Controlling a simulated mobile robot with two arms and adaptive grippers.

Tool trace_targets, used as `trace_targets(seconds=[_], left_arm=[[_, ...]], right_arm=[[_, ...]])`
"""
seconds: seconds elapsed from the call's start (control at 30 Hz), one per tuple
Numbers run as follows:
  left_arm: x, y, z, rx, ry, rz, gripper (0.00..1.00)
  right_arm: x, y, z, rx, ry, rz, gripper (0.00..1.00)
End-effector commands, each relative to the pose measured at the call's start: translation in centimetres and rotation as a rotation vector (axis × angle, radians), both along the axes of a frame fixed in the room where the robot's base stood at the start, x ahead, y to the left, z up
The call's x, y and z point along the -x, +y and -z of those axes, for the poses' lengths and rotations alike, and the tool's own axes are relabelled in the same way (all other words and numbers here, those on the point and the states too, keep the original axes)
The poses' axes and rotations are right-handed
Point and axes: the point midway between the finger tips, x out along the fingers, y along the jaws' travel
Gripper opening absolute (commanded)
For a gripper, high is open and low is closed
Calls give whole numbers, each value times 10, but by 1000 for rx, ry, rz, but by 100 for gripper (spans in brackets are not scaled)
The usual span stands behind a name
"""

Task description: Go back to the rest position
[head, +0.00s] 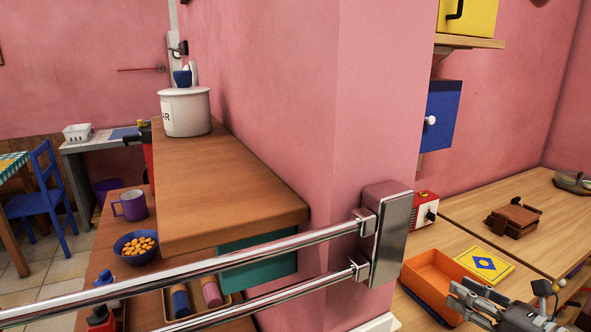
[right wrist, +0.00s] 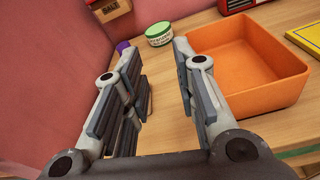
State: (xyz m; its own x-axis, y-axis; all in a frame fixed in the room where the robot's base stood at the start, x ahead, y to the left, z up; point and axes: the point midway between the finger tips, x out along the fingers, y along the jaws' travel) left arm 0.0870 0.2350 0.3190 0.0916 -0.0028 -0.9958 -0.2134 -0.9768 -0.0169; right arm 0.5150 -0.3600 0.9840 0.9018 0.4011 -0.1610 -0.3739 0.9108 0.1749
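My right gripper (head: 466,300) is at the lower right of the head view, close to the orange tray (head: 436,274). In the right wrist view, its fingers (right wrist: 156,52) are spread apart with nothing between them. The orange tray (right wrist: 245,62) lies to the right of the fingers there and looks empty. A green and white tin (right wrist: 159,34) stands on the wooden surface beyond the fingertips. My left gripper shows in neither view.
A metal two-bar rail (head: 250,252) crosses the head view to a wall bracket (head: 391,240). A white pot (head: 186,112) stands on a wooden shelf (head: 222,185). A red box (head: 424,208), yellow card (head: 485,265) and brown object (head: 513,219) are on the right worktop.

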Motion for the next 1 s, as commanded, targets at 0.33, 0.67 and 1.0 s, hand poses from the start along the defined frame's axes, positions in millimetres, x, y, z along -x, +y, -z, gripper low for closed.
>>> trace_targets(seconds=[0.33, 0.67, 1.0], left_arm=[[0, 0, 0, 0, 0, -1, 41], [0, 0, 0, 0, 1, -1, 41], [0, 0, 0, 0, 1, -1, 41]], right_arm=[[19, 10, -44, -1026, -186, 241, 27], [67, -19, 75, -1914, -15, 859, 27], [174, 81, 215, -2283, 466, 1664, 27]])
